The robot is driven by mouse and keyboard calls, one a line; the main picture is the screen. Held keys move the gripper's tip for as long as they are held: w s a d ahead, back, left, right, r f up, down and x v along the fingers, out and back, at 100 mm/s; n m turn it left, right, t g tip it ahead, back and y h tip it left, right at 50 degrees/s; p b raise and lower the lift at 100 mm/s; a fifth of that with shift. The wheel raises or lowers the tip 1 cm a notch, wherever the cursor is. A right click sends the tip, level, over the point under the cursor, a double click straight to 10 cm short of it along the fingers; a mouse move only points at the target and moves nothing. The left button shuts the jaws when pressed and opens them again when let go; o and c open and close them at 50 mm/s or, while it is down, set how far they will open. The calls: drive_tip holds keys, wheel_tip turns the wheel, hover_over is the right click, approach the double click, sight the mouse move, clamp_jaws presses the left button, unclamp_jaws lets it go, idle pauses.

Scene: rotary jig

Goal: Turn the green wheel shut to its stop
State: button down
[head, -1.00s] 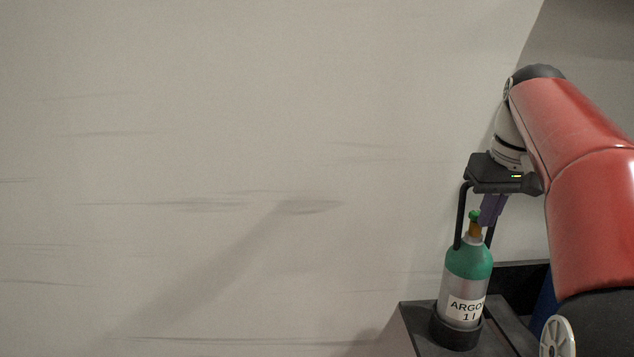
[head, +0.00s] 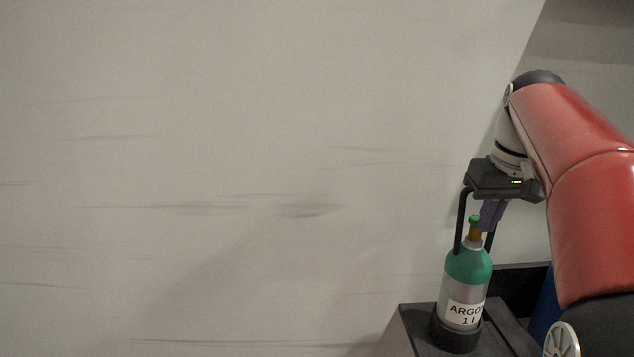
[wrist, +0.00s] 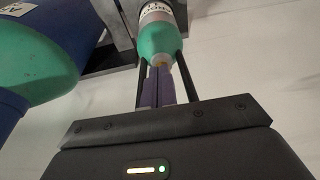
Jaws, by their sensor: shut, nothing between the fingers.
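A small green wheel (head: 475,218) sits on the brass valve (head: 475,234) at the top of a green and silver argon bottle (head: 468,265). The bottle stands upright in a dark round holder (head: 454,334). My gripper (head: 487,226) points down with its purple fingers beside and behind the wheel, on its right. The fingers are shut together and empty. I cannot tell whether they touch the wheel. In the wrist view the fingers (wrist: 161,72) reach the bottle neck, and the wheel is not clearly visible. The bottle (wrist: 160,35) also shows there.
Black bars (head: 460,220) rise on both sides of the bottle neck, close to my fingers. A larger green and blue cylinder (wrist: 40,60) is at the left of the wrist view. The holder stands on a dark bench (head: 412,318). A bare wall (head: 220,150) fills the left.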

drive_tip(key=shift+s+r, duration=0.1)
drive_tip(key=shift+s, duration=0.1)
drive_tip(key=shift+w+v, duration=0.25)
drive_tip(key=shift+v, duration=0.7)
drive_tip(key=shift+w+v, duration=0.2)
drive_tip(key=shift+v, duration=0.75)
drive_tip(key=shift+w+v, duration=0.25)
drive_tip(key=shift+v, duration=0.65)
drive_tip(key=shift+r, duration=0.2)
